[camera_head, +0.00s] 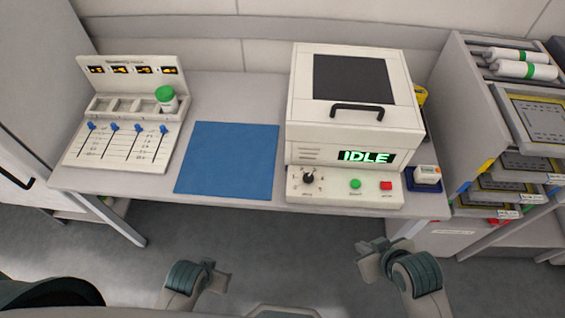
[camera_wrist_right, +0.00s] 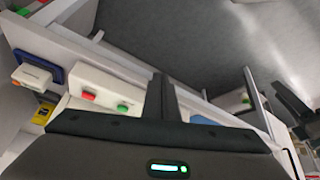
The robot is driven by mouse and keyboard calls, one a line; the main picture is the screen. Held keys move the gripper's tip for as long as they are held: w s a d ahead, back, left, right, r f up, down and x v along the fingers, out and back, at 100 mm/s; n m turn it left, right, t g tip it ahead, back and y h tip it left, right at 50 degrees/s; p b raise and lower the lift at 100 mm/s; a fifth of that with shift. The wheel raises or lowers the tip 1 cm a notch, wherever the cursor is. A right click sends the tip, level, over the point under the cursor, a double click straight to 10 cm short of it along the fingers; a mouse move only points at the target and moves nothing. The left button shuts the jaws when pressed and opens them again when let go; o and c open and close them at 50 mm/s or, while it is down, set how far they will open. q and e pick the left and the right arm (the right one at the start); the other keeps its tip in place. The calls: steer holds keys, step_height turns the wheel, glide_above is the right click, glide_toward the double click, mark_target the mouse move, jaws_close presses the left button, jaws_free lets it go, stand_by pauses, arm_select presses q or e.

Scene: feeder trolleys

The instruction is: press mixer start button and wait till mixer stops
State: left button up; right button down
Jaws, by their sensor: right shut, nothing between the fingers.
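The mixer (camera_head: 340,125) is a white box with a closed lid, a dark window and a black handle. Its display (camera_head: 366,157) reads "IDLE" in green. The green start button (camera_head: 355,184) is on the front panel, between a black knob (camera_head: 308,178) and a red button (camera_head: 386,185). The green button also shows in the right wrist view (camera_wrist_right: 123,106). My right gripper (camera_head: 372,247) is shut and empty, below and in front of the panel, apart from it. My left gripper (camera_head: 209,268) is low in front of the table; its jaws are too unclear to judge.
A blue mat (camera_head: 228,158) lies left of the mixer. A white slider unit (camera_head: 122,135) holding a green-capped jar (camera_head: 166,98) stands at the far left. A small box (camera_head: 428,175) sits right of the panel. A shelf trolley (camera_head: 476,110) is on the right. Floor in front is clear.

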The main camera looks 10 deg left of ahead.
steer(key=w+a+r+n+y, duration=0.2)
steer(key=w+a+r+n, duration=0.25)
steer(key=w, duration=0.25)
arm_select(q)
steer(key=s+f+g, duration=0.1)
steer(key=s+f, duration=0.2)
steer(key=f, duration=0.7)
steer(key=s+f, duration=0.4)
steer(key=f, duration=0.5)
arm_select(e)
step_height(320, 180, up, 6)
steer(key=n+t+y, duration=0.1)
steer(key=n+y, duration=0.1)
steer(key=n, duration=0.6)
glide_above(359, 186)
arm_select(q)
steer(key=s+a+f+g, duration=0.1)
steer(key=s+a+f, duration=0.2)
steer(key=s+f, duration=0.9)
steer(key=shift+s+a+p, duration=0.3)
steer(key=shift+s+a, duration=0.05)
steer(key=shift+s, duration=0.9)
arm_select(e)
steer(key=shift+m, duration=0.25)
arm_select(q)
steer(key=shift+f, duration=0.1)
arm_select(e)
steer(key=shift+f, duration=0.2)
